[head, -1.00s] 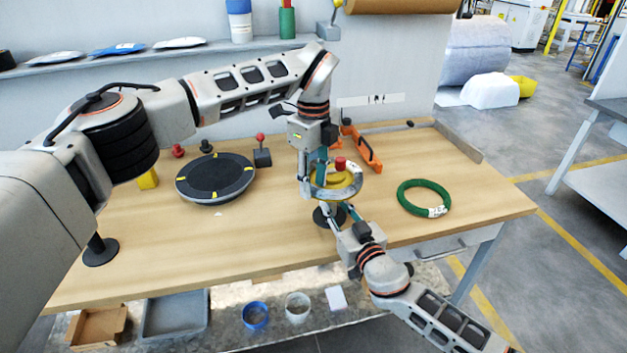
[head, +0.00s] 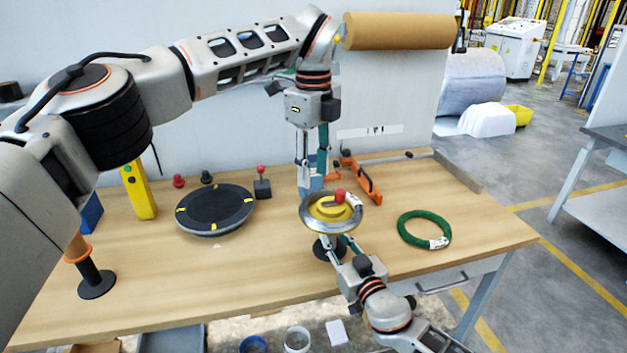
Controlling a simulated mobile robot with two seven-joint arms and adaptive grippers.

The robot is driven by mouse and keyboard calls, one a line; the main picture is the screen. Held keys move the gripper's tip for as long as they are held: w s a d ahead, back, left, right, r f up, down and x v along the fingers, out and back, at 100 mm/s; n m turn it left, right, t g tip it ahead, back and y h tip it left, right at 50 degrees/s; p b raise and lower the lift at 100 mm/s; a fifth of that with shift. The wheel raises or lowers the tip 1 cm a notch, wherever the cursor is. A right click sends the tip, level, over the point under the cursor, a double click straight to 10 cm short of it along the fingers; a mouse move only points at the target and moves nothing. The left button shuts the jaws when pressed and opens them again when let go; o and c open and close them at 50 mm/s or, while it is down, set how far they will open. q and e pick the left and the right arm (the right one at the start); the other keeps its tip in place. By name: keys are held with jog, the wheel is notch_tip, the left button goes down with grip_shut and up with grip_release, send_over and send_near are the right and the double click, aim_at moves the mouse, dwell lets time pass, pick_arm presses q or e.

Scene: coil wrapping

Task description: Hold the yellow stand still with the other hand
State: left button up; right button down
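The yellow stand (head: 327,209) stands near the front middle of the wooden table, with a red knob (head: 340,195) on top and a dark round base. A silvery coil (head: 306,221) lies around its yellow top. My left gripper (head: 311,186) points down just above the coil's back left side; its fingers look apart, with nothing clearly held. My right gripper (head: 337,242) reaches in from the front, its fingers at the stand's post under the coil. The coil hides part of those fingertips, so their grip on the post is unclear.
A green coil (head: 402,232) lies to the right. A black turntable (head: 214,209) is at the left, with a red-knobbed block (head: 262,186) beside it. An orange tool (head: 362,179) lies behind the stand. A black post (head: 93,277) stands at the front left.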

dwell(0.3)
jog(key=c, duration=1.6)
grip_release()
jog(key=shift+s, duration=0.1)
